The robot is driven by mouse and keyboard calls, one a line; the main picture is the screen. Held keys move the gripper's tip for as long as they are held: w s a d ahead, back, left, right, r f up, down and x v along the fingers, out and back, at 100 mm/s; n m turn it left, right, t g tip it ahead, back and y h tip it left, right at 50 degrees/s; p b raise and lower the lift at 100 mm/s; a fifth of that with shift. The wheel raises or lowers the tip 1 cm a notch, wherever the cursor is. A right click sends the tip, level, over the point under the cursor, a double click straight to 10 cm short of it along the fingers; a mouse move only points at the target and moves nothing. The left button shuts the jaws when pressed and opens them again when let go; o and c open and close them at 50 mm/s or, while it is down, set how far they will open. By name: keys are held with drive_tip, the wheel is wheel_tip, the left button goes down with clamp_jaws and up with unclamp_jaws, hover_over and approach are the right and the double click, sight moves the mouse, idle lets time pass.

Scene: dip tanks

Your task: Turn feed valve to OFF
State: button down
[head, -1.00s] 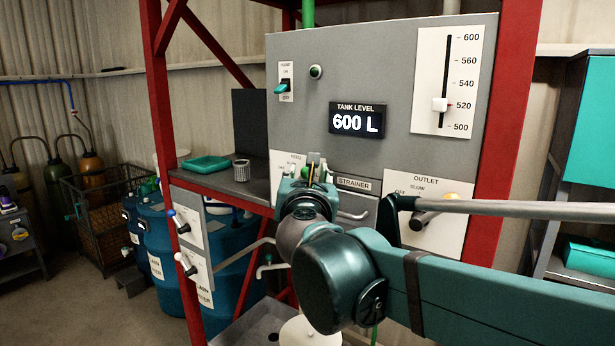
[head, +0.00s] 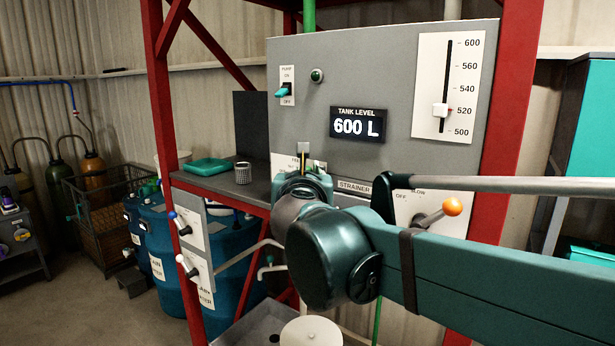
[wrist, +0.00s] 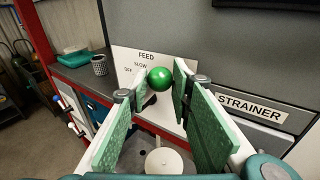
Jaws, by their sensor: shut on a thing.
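The feed valve's green ball knob (wrist: 160,79) shows in the wrist view in front of the white feed plate (wrist: 127,61), which reads FEED, SLOW and OFF. The knob is to the right of the SLOW and OFF words. My gripper (wrist: 159,86) is shut on the green knob, with a green pad on each side of it. The rest of the valve handle is mostly hidden behind the fingers. In the head view my gripper (head: 306,165) covers most of the feed plate (head: 284,162). The tank level display (head: 357,124) reads 600 L.
The outlet lever with an orange ball (head: 452,207) is right of my gripper, close behind my arm. The strainer label (wrist: 251,107) is just right of the fingers. A green tray (head: 208,166) and a mesh cup (head: 243,173) sit on the shelf to the left.

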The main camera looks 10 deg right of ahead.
drive_tip(key=shift+w+a+r+n+g+h+p, duration=0.1)
drive_tip(key=shift+w+a+r+n+g+h, duration=0.3)
drive_tip(key=shift+w+a+n+g, duration=0.95)
drive_tip(key=shift+w+a+r+n+g+h+p, duration=0.15)
drive_tip(key=shift+w+a+n+g+h, duration=0.45)
drive_tip(key=shift+w+a+n+g, duration=0.7)
drive_tip(key=shift+w+a+r+n+g+h+p, duration=0.1)
drive_tip(key=shift+w+a+r+n+g+h, duration=0.3)
drive_tip(key=shift+w+a+n+g, duration=0.9)
drive_tip(key=shift+s+d+f+n+t, duration=0.15)
drive_tip(key=shift+s+d+n+t, duration=0.1)
drive_tip(key=c, duration=2.1)
unclamp_jaws()
drive_tip(key=shift+o, duration=0.2)
drive_tip(key=shift+s+a, duration=0.1)
drive_tip(key=v, duration=1.1)
drive_tip(key=shift+s+a, duration=0.25)
